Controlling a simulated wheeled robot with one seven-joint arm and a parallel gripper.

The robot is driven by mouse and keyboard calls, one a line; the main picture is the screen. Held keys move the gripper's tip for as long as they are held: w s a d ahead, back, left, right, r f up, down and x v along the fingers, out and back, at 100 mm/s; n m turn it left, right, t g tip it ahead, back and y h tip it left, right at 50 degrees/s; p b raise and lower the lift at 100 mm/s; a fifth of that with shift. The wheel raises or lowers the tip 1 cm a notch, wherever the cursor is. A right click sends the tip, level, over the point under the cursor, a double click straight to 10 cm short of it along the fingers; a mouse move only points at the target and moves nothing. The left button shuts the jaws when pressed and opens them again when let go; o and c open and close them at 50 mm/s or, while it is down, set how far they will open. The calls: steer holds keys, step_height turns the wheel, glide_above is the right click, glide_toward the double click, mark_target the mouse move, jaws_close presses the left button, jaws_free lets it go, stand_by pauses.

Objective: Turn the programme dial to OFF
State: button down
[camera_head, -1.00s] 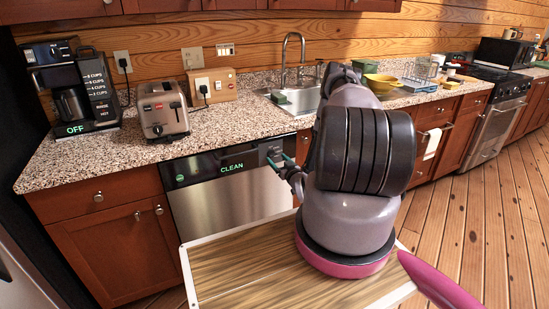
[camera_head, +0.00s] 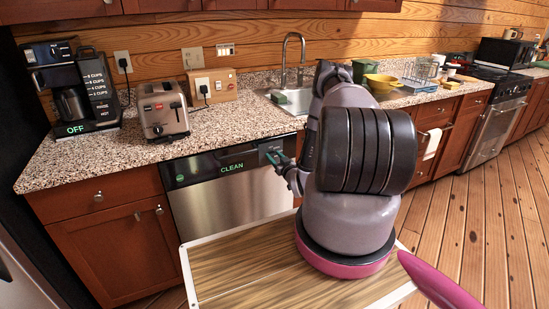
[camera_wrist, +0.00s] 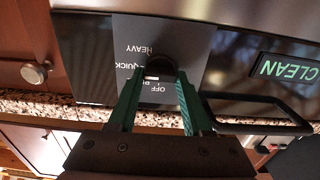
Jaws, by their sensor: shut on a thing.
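The programme dial (camera_wrist: 160,65) is a dark round knob on a grey panel of the dishwasher (camera_head: 228,200). In the wrist view the panel's lettering is upside down; HEAVY, QUICK and OFF can be read around the knob. My gripper (camera_wrist: 157,88) has its two green fingers on either side of the dial, shut on it. In the head view my gripper (camera_head: 273,158) is at the right end of the dishwasher's control strip, and the dial is hidden there.
The lit CLEAN display (camera_wrist: 289,68) is beside the dial, and a dark bar handle (camera_wrist: 255,112) runs close to the fingers. The speckled counter (camera_head: 110,160) overhangs above, with a toaster (camera_head: 160,110) and coffee maker (camera_head: 75,90) on it.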

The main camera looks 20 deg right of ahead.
steer(key=shift+n, duration=0.3)
steer(key=n, duration=0.3)
steer(key=shift+a+n, duration=0.1)
steer(key=shift+n, duration=0.2)
steer(key=n, duration=0.4)
steer(key=shift+f+n, duration=0.15)
steer(key=shift+n, duration=0.15)
steer(key=shift+a+f+n, duration=0.1)
steer(key=shift+f+n, duration=0.05)
steer(key=shift+n, duration=4.45)
steer(key=shift+c, duration=1.8)
jaws_free()
